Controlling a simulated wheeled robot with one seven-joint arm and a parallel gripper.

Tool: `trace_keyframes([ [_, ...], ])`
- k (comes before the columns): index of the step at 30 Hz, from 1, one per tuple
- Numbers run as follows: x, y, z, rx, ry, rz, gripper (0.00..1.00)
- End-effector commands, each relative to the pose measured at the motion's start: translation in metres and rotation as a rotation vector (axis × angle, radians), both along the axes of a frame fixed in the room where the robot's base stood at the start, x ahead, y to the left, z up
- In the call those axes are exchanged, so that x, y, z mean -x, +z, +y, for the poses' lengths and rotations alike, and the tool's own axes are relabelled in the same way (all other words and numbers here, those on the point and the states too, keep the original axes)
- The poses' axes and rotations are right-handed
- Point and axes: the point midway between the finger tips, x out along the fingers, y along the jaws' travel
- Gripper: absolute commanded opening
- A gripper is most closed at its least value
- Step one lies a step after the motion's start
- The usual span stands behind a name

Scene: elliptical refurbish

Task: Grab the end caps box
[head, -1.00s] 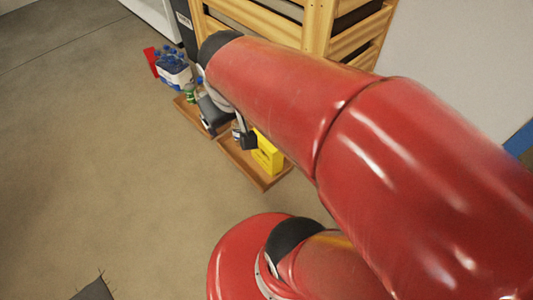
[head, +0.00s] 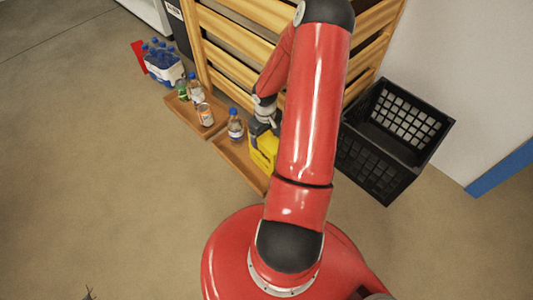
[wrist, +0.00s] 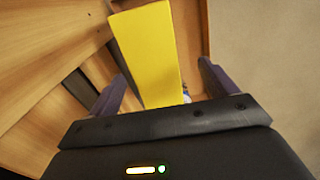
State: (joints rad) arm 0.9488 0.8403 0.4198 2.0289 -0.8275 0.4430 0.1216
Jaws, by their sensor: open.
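The yellow box (head: 263,152), which I take to be the end caps box, stands on a low wooden tray or shelf at the foot of the wooden rack. My arm hides part of it in the head view. My gripper (head: 264,122) is just above and behind it there. In the wrist view the yellow box (wrist: 150,50) rises between the two open fingers of my gripper (wrist: 160,82). One finger is on each side, with gaps visible. The box's lower end is hidden behind the gripper body.
A bottle with a blue cap (head: 235,126) stands left of the box on the same tray. The wooden rack (head: 232,72) is close behind. A black crate (head: 380,170) is on the right. The floor in front is open.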

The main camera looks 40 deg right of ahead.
Motion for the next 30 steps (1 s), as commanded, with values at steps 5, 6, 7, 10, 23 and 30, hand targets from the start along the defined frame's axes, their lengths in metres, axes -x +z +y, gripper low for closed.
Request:
trace_keyframes([
  [5, 0.001, -0.021, 0.0, -0.016, -0.003, -0.003, 0.85],
  [6, 0.001, -0.025, -0.001, -0.016, -0.002, -0.002, 0.85],
  [7, 0.001, -0.029, -0.001, -0.016, -0.002, -0.002, 0.85],
  [10, 0.001, -0.04, -0.001, -0.017, -0.003, -0.002, 0.85],
  [23, -0.004, -0.088, -0.008, -0.015, -0.002, -0.003, 0.85],
  [30, -0.003, -0.087, -0.008, -0.014, -0.002, -0.003, 0.81],
])
